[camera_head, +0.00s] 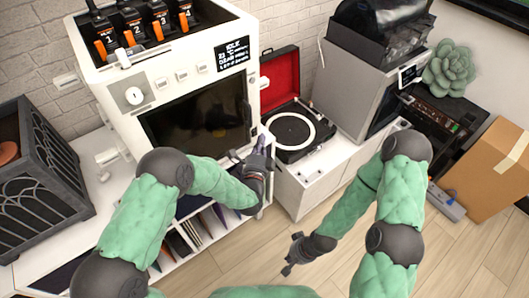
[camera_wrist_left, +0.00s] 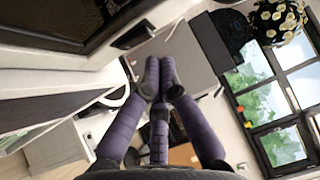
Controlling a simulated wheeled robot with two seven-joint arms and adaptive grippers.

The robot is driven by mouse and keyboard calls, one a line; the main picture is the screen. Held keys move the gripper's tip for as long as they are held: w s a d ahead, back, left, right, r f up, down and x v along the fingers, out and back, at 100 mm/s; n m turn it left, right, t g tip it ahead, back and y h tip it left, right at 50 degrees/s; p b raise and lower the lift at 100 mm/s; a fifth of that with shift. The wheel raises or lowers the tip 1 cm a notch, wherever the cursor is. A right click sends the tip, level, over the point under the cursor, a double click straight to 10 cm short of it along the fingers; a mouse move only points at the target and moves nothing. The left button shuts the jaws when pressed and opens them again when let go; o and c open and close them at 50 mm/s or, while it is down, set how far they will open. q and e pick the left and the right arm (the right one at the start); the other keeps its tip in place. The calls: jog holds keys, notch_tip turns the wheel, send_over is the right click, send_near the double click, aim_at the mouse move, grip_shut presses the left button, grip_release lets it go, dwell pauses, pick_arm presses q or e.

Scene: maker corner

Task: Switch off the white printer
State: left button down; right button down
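The white printer (camera_head: 115,82) stands on the white bench at the left of the head view, upright. It has a round knob (camera_head: 134,96), several small white front buttons, a black lit display (camera_head: 236,54) and a dark front window (camera_head: 200,120). Its power switch cannot be made out for certain. My left gripper (camera_head: 249,153) is by the printer's lower right front corner, its fingers spread and empty; whether it touches is unclear. My right gripper (camera_head: 291,253) hangs low over the floor, open and empty.
A red-lidded record player (camera_head: 293,130) stands just right of the printer. Beyond it are a grey machine (camera_head: 352,85), a succulent (camera_head: 449,68) and a cardboard box (camera_head: 492,172). A dark crate (camera_head: 40,190) is at the left. Wooden floor lies open in front.

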pick_arm(q)
jog(key=shift+w+a+r, duration=0.1)
jog(key=shift+w+a, duration=0.25)
jog(key=shift+w, duration=0.15)
pick_arm(e)
jog(key=shift+f, duration=0.2)
pick_arm(q)
jog(key=shift+w+a+r, duration=0.2)
jog(key=shift+w+a, duration=0.05)
jog(key=shift+w, duration=0.1)
pick_arm(e)
jog(key=shift+f, duration=0.15)
pick_arm(q)
jog(key=shift+b, duration=0.3)
pick_arm(e)
jog(key=shift+s+d, duration=0.1)
